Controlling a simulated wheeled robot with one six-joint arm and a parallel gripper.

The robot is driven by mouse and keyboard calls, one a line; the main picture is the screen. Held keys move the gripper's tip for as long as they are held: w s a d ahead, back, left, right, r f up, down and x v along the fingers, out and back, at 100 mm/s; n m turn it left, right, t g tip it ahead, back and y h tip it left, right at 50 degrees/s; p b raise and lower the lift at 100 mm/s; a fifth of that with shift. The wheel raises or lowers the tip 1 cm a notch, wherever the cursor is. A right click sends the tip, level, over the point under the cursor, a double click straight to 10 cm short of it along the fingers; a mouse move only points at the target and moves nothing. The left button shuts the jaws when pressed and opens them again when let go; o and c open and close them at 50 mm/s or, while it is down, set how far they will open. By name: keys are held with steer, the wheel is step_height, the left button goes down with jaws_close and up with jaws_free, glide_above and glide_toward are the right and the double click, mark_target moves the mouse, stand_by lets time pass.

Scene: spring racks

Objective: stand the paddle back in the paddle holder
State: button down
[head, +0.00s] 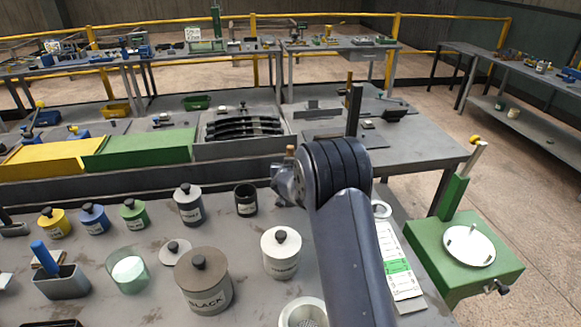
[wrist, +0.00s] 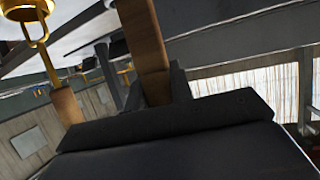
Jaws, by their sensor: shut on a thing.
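My gripper (wrist: 146,88) shows in the wrist view as dark fingers shut on a wooden bar, which I take to be the paddle (wrist: 147,45). The bar runs up out of the top of the wrist view, so its far end is hidden. In the head view my own arm covers the gripper and most of what it holds. A grey open box (head: 62,283), which looks like the paddle holder, stands on the bench at the lower left. A blue-handled tool (head: 45,256) leans in it. My gripper is well to the right of this box.
Lidded jars stand across the bench, including a large black-labelled jar (head: 204,281) and a white one (head: 281,255). A green cup (head: 129,274) stands beside the grey box. A paper chart (head: 399,265) lies right of my arm. A green stand (head: 465,250) is at the right.

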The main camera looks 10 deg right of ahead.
steer(key=shift+f+b, duration=0.65)
steer(key=shift+f, duration=0.2)
steer(key=c, duration=0.7)
jaws_free()
steer(key=shift+r, duration=0.15)
step_height(320, 180, up, 7)
steer(key=p, duration=0.7)
steer(key=shift+p, duration=0.3)
steer(key=shift+f, duration=0.2)
step_height(320, 180, down, 7)
steer(key=b, duration=0.7)
steer(key=shift+r, duration=0.1)
steer(key=shift+r, duration=0.15)
